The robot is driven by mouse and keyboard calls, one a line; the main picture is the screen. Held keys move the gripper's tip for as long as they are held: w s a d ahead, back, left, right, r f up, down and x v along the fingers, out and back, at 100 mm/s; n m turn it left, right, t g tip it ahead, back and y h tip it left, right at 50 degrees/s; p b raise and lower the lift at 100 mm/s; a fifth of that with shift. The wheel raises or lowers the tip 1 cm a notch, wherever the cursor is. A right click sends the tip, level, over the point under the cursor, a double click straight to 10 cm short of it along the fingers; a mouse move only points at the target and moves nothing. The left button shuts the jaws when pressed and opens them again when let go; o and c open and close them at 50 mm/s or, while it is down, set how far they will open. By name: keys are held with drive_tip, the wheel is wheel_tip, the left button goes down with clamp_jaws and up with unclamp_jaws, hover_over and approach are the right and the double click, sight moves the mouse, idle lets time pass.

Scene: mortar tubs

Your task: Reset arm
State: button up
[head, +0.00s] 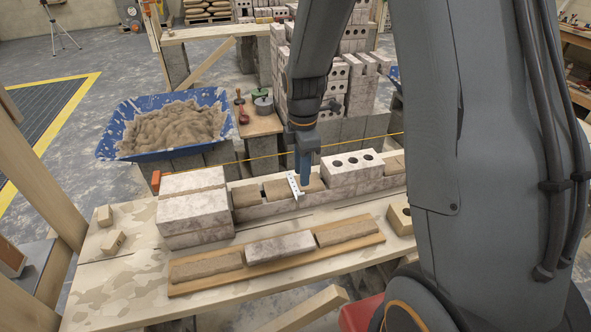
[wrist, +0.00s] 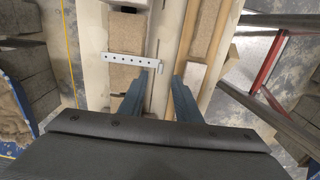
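My gripper (head: 303,182) hangs above the low brick wall (head: 275,207) on the workbench, pointing down. In the wrist view its two dark blue fingers (wrist: 158,88) are spread apart with nothing between them. A white perforated strip (head: 294,186) stands by the fingers at the wall; the wrist view shows it lying across a mortar bed (wrist: 122,78), close to the left fingertip. I cannot tell whether the finger touches it. A brick with three holes (head: 353,172) sits on the wall right of my gripper.
A stepped brick end (head: 194,210) rises at the left. A wooden board (head: 205,286) with a pale block (head: 281,246) between mortar strips lies in front. A yellow string (head: 235,162) runs behind the wall. A blue mortar tub (head: 130,150) and stacked bricks (head: 355,92) stand behind.

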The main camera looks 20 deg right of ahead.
drive_tip(key=shift+r, duration=0.2)
drive_tip(key=s+r+m, duration=0.3)
drive_tip(key=s+m, duration=0.5)
drive_tip(key=m, duration=0.1)
drive_tip(key=s+r+m, duration=0.3)
drive_tip(key=s+m, duration=0.6)
drive_tip(key=shift+r+t, duration=0.2)
drive_tip(key=shift+t, duration=0.1)
